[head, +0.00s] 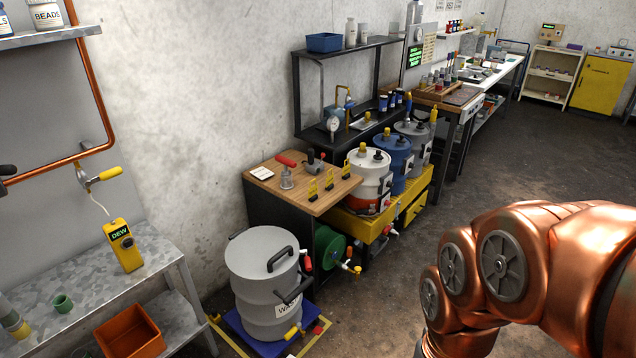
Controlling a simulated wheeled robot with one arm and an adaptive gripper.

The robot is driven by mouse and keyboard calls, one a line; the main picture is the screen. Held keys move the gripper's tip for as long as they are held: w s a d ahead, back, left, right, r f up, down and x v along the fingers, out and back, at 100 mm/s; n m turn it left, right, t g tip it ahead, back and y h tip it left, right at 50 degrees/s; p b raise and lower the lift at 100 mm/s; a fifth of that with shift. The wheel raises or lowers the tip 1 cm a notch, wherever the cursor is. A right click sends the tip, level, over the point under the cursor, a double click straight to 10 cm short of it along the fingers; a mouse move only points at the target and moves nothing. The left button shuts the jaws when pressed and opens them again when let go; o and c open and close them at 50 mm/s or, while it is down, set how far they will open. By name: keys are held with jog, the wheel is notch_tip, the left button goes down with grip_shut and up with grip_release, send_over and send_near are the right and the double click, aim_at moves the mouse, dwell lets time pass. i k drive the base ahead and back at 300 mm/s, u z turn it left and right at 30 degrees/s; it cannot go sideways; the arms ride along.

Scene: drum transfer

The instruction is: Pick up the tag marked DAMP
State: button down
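My copper-coloured arm fills the lower right of the head view, well to the right of the bench. My gripper is out of view.
Drums on a yellow base (358,224) stand right. A yellow DEW meter (124,245) is left. Floor is open right.

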aim_at(330, 180)
jog(key=z, duration=0.35)
jog(key=i, duration=1.95)
jog(key=u, duration=1.9)
